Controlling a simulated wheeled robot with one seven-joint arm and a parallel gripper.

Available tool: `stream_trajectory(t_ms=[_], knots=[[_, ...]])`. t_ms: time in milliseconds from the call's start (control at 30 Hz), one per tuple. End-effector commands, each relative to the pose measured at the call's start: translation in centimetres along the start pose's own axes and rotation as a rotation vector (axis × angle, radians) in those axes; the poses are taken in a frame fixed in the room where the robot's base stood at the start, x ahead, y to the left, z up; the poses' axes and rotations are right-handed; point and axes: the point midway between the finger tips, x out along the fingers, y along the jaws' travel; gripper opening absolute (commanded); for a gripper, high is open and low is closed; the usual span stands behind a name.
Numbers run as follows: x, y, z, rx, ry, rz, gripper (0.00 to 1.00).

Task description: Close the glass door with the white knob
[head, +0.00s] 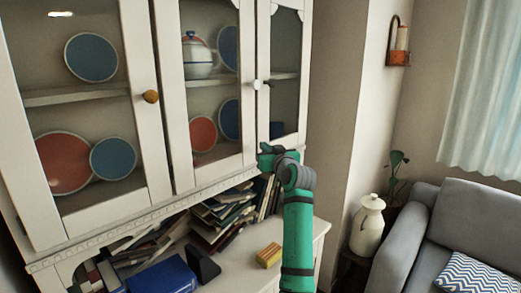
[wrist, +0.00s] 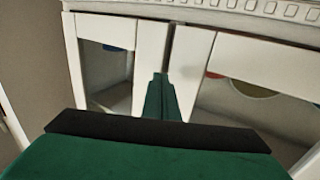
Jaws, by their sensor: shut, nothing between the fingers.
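The glass door with the white knob (head: 257,84) is the middle door (head: 176,75) of a white cabinet. It looks nearly flush with the cabinet front; I cannot tell exactly how far it is ajar. In the wrist view this door (wrist: 193,65) is on the right, with a narrow dark gap between it and the neighbouring door (wrist: 148,60). My gripper (head: 264,156) is below the knob, near the door's lower right corner. In the wrist view my gripper (wrist: 161,82) is shut and empty, pointing at the gap. Whether the fingertips touch the door is unclear.
The left door has an orange-brown knob (head: 151,96). Plates and a white pot (head: 199,58) are behind the glass. A white jar (head: 368,226) and grey sofa (head: 450,225) are at right.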

Motion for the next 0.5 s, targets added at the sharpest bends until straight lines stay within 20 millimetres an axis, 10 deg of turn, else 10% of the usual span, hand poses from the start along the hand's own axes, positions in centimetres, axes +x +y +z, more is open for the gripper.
stream_trajectory(t_ms=[500], knots=[[-0.57,1.17,0.02,0.0,0.0,0.011,0.0]])
